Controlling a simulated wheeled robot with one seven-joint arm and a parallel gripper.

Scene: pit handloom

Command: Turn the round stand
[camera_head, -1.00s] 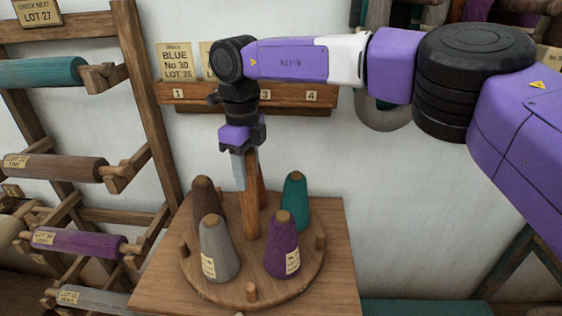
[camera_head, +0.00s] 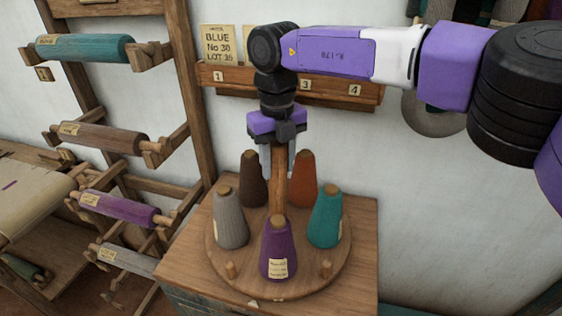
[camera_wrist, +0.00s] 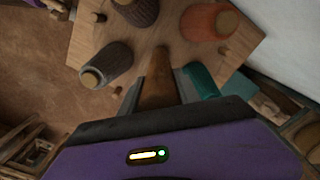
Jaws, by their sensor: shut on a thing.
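The round stand (camera_head: 236,274) is a wooden disc on a wooden cabinet, with a central upright post (camera_head: 279,180). Thread cones stand around the post: grey (camera_head: 231,220), dark brown (camera_head: 253,182), orange-brown (camera_head: 303,182), teal (camera_head: 325,218) and purple (camera_head: 278,250) at the front. Short pegs stick up near the rim. My gripper (camera_head: 279,160) points down from above and is shut on the post's upper part. In the wrist view the post (camera_wrist: 160,80) sits between the fingers, with the grey cone (camera_wrist: 107,65) and orange cone (camera_wrist: 210,22) beyond it.
A wooden card rail (camera_head: 330,92) with numbered slots is on the wall behind; a card reading "BLUE No 30 LOT 35" (camera_head: 219,45) stands at slot 1. A rack with teal, brown, purple and grey rolls (camera_head: 100,140) stands at left. Wall at right is mostly clear.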

